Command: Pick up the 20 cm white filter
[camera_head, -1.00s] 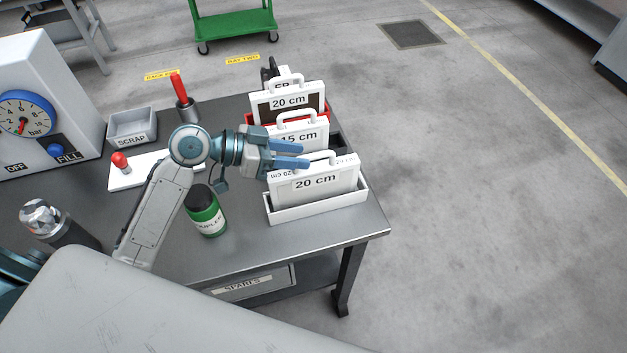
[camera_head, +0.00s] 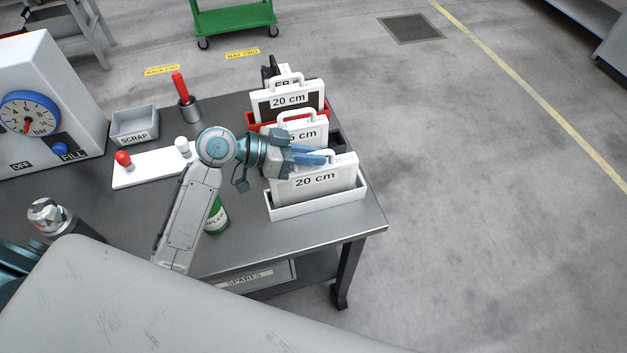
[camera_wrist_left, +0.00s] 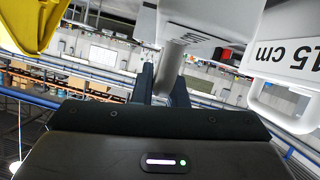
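A white filter labelled 20 cm (camera_head: 297,192) stands upright in the white tray (camera_head: 318,207) at the table's front right corner. My left gripper (camera_head: 322,156) is at its top, by the handle. In the left wrist view the fingers (camera_wrist_left: 164,88) are apart with a pale grey bar, apparently the handle (camera_wrist_left: 174,60), between them. I cannot tell whether they press on it. Behind it stand a white 15 cm filter (camera_head: 318,129) and another 20 cm filter (camera_head: 289,101). The 15 cm one also shows in the left wrist view (camera_wrist_left: 285,52). My right gripper is not in view.
A red tray (camera_head: 253,121) holds the rear 20 cm filter. A green bottle (camera_head: 218,216) is partly behind my left arm. A scrap bin (camera_head: 134,125), a white board (camera_head: 150,168) and a gauge unit (camera_head: 60,100) stand left. The floor right of the table is clear.

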